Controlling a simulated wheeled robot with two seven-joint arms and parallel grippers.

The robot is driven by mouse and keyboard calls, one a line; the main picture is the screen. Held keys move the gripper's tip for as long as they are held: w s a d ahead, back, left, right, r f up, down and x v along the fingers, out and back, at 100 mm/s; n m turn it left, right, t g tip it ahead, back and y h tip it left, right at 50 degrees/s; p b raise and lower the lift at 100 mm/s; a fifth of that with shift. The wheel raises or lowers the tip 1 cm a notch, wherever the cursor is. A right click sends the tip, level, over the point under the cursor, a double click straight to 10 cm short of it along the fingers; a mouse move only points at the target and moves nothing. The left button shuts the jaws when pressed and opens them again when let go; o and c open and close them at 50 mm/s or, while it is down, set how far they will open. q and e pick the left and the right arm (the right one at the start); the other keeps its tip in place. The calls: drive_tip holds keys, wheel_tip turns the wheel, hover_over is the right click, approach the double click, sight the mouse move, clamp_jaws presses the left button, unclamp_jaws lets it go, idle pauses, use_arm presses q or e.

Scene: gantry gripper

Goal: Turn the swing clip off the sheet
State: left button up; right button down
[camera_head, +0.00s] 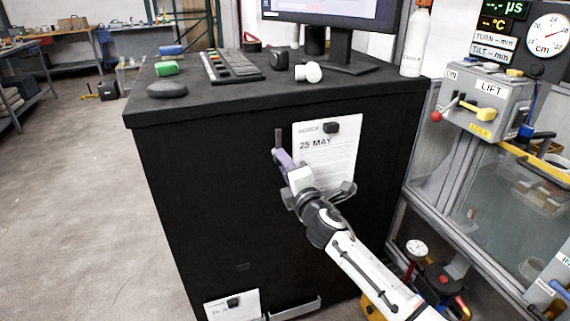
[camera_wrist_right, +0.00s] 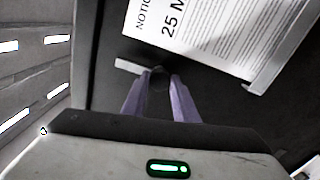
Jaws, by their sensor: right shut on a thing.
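The sheet (camera_head: 328,155), headed 25 MAY, hangs on the front of a black cabinet with a small black piece (camera_head: 331,127) at its top. It also shows sideways in the right wrist view (camera_wrist_right: 225,35). The swing clip appears to be the narrow grey bar (camera_head: 278,136) standing upright just left of the sheet, apart from its edge; its light end shows in the wrist view (camera_wrist_right: 128,66). My right gripper (camera_head: 279,154) is shut on this bar, its purple fingers (camera_wrist_right: 160,78) close together at it. The held part is mostly hidden by the fingers. My left gripper is out of view.
A grey bar (camera_head: 347,191) juts out near the sheet's lower end, beside my right wrist. A second sheet (camera_head: 228,306) and bar (camera_head: 294,309) sit lower down. The black cabinet top (camera_head: 215,93) carries several items. A lift control box (camera_head: 487,100) stands right.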

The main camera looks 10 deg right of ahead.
idle(0.5)
drive_tip(key=c, duration=1.4)
unclamp_jaws()
drive_tip(key=s+d+p, duration=0.1)
drive_tip(key=s+d, duration=0.1)
drive_tip(key=s, duration=0.8)
